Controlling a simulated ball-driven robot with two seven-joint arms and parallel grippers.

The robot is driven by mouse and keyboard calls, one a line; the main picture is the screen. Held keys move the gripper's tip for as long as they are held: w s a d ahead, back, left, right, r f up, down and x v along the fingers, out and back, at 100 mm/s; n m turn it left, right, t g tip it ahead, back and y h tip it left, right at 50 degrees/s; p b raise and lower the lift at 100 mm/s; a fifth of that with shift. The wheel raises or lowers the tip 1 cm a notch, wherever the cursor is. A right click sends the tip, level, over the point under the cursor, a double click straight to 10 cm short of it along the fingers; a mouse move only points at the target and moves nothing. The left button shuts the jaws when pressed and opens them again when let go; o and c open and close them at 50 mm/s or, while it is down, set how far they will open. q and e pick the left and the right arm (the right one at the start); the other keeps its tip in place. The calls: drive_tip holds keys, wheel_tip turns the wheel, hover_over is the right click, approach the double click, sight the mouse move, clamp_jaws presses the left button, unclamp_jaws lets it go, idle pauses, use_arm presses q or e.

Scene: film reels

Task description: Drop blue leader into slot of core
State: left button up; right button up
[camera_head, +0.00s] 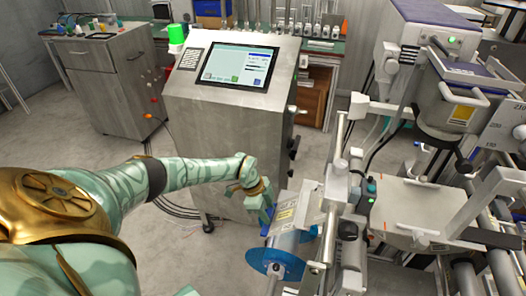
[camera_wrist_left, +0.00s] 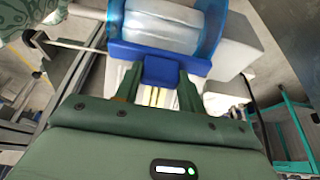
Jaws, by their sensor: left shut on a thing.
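My left gripper (camera_head: 266,205) reaches in from the left over the front of the machine on the right. In the left wrist view its two green fingers (camera_wrist_left: 157,90) are shut on a blue block-like piece, the blue leader (camera_wrist_left: 161,70). A reel with a blue flange (camera_head: 268,259) sits just below the gripper in the head view. In the left wrist view the reel's pale cylindrical core (camera_wrist_left: 168,24) lies just beyond the leader, between blue flanges. The core's slot cannot be made out. My right gripper is not in view.
A metal console with a screen (camera_head: 238,66) stands behind the gripper. A large machine with rollers and a flat grey plate (camera_head: 425,205) fills the right side. A metal cabinet (camera_head: 108,85) stands back left, with cables on the floor beside it.

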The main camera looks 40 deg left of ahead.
use_arm(q)
drive_tip(key=shift+w+d+f, duration=0.25)
drive_tip(key=shift+w+d, duration=0.1)
drive_tip(key=shift+d, duration=0.35)
drive_tip(key=shift+w+d+f, duration=0.25)
drive_tip(key=shift+w+d, duration=0.05)
drive_tip(key=shift+d, duration=0.4)
